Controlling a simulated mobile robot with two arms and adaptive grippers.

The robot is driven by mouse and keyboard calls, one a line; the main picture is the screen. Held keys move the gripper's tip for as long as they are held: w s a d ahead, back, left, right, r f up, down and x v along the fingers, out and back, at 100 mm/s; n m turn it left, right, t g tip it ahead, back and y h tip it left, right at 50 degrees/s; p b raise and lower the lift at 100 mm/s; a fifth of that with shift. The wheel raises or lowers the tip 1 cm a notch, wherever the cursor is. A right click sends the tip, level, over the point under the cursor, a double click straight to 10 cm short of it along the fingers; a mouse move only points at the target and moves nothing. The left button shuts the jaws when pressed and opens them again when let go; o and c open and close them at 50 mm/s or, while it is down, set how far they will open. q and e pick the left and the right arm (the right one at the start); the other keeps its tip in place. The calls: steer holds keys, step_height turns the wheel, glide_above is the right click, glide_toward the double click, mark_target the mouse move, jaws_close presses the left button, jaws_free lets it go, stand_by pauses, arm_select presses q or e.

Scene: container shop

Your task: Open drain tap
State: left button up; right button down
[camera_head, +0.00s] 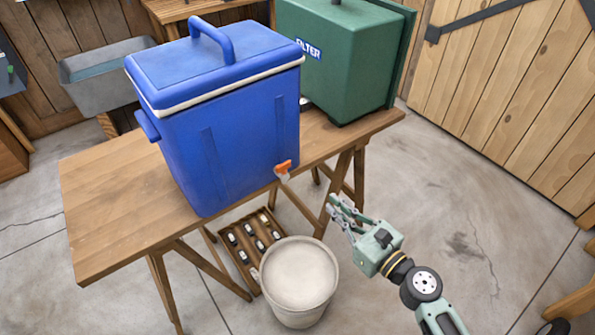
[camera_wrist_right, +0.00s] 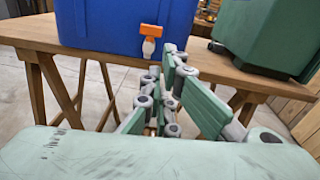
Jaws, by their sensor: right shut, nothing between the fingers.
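A blue cooler (camera_head: 235,130) with a closed lid and top handle stands on a wooden table. Its drain tap (camera_head: 283,168), with an orange lever, sticks out low on the side near the table's edge. The tap also shows in the right wrist view (camera_wrist_right: 150,36), ahead of the fingers, with the orange part on top and a pale spout below. My right gripper (camera_head: 338,212) is shut and empty, right of and below the tap, apart from it. Its fingers also show in the wrist view (camera_wrist_right: 170,85). My left gripper is not in view.
A pale bucket (camera_head: 299,315) stands on the floor below the tap. A wooden crate (camera_head: 244,262) with small items sits beside it. A green filter box (camera_head: 340,60) stands at the back of the table (camera_head: 110,215). The floor at right is mostly clear.

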steer(key=r, duration=0.2)
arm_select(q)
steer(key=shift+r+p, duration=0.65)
arm_select(e)
glide_toward(290, 164)
steer(key=shift+m+y, duration=0.3)
steer(key=x, duration=0.7)
steer(key=shift+w+d+f, duration=0.1)
steer(key=shift+w+f, duration=0.05)
steer(key=shift+f, duration=0.1)
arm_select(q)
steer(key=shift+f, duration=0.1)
arm_select(e)
steer(key=shift+d, duration=0.15)
